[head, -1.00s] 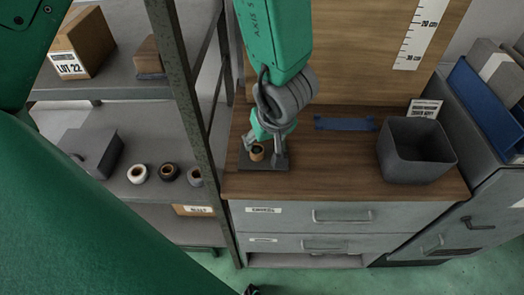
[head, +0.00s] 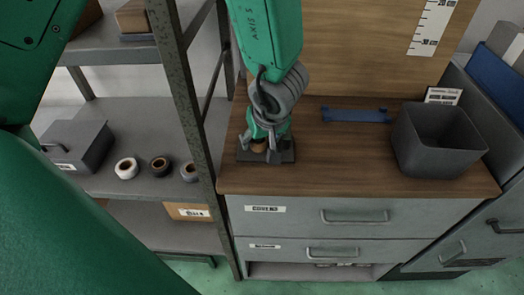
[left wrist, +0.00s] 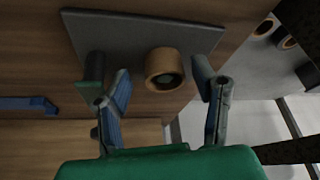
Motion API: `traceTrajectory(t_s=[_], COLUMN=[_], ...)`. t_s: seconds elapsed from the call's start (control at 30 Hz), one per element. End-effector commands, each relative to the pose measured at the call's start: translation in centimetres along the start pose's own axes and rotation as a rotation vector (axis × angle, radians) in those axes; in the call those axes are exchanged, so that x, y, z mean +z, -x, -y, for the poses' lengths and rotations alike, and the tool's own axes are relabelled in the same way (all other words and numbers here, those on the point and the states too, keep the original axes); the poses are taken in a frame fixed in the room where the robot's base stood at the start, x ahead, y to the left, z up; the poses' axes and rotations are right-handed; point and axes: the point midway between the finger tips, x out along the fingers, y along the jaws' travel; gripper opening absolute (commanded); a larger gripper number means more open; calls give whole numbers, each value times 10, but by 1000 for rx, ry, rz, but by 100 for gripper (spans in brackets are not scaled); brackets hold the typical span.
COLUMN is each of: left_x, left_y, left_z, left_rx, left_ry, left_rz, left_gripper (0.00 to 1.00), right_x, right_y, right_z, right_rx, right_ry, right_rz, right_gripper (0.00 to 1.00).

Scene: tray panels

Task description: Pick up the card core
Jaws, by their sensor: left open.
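The card core (head: 259,145) is a short brown cardboard ring on a dark flat plate (head: 287,155) at the left of the wooden worktop. In the left wrist view the core (left wrist: 165,68) stands out from the plate (left wrist: 125,35), its dark hole facing the camera. My left gripper (head: 262,155) is low over the plate at the core, partly hiding it. In the left wrist view my left gripper (left wrist: 160,85) is open, one finger on each side of the core with gaps between. My right gripper is not in view.
A grey open bin (head: 437,145) and a blue bracket (head: 356,115) are on the worktop to the right. A shelf post (head: 188,110) stands close on the left. Tape rolls (head: 160,166) and a grey box (head: 78,147) sit on the shelf. Bare wood lies between plate and bin.

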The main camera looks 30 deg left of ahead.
Motion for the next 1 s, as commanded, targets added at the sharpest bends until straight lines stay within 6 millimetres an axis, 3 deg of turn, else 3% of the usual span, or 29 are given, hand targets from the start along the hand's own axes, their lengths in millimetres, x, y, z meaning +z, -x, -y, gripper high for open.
traceTrajectory(t_s=[0.1,0.37,0.5,0.53,1.0], left_x=[0,0,1,1,-1], left_y=[-9,-7,-6,-6,0], left_z=[-1,-1,-2,-2,-2], left_rx=[5,4,3,3,5], left_ry=[-2,-2,-3,-3,-3], left_rz=[5,2,1,1,5], left_gripper=[56,56,22,20,20], right_x=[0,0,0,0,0], right_y=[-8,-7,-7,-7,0], right_z=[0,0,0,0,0], right_rx=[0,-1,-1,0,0], right_ry=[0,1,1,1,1], right_rz=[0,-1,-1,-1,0], right_gripper=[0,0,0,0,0])
